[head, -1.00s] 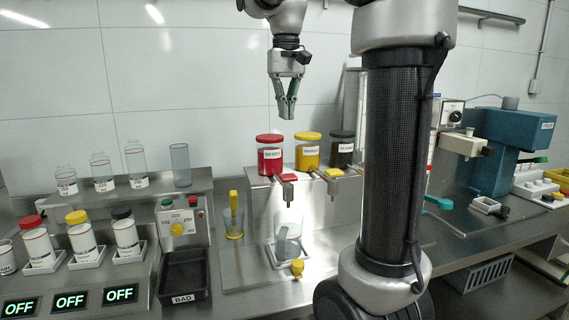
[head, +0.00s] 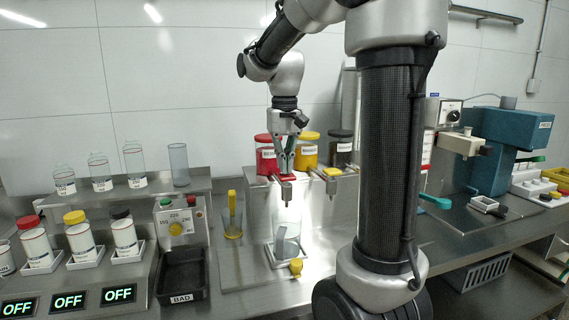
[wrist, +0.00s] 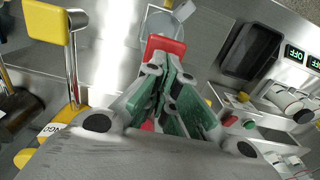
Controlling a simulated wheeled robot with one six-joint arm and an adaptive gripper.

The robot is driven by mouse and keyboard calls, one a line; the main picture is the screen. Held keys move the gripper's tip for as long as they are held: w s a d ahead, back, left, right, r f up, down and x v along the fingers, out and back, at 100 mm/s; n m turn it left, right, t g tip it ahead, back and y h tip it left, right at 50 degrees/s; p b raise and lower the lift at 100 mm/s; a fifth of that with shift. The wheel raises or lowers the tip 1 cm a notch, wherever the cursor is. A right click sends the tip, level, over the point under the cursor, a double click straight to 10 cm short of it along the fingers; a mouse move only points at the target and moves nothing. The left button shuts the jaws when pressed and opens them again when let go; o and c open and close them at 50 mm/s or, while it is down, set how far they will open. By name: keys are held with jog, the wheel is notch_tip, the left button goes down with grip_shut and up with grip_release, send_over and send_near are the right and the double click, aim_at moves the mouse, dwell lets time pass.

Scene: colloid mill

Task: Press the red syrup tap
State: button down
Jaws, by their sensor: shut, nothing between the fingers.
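The red syrup tap (head: 286,178) sticks out from the shelf front below the red-lidded jar (head: 265,157). It also shows as a red block in the wrist view (wrist: 165,47). My gripper (head: 285,171) is shut and empty, pointing down. Its fingertips are right at the top of the red tap; I cannot tell for sure whether they touch. In the wrist view my gripper (wrist: 172,75) reaches to the near edge of the red block. A clear beaker (head: 287,240) stands below the tap.
The yellow tap (head: 332,174) is close by on the right, under the yellow jar (head: 306,152). A dark jar (head: 341,150) stands beyond it.

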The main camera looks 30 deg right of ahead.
jog(key=shift+f, duration=0.1)
jog(key=shift+f, duration=0.95)
jog(key=shift+r, duration=0.1)
notch_tip(320, 180, up, 14)
jog(key=shift+r, duration=0.1)
dwell(1.5)
jog(key=shift+r, duration=0.75)
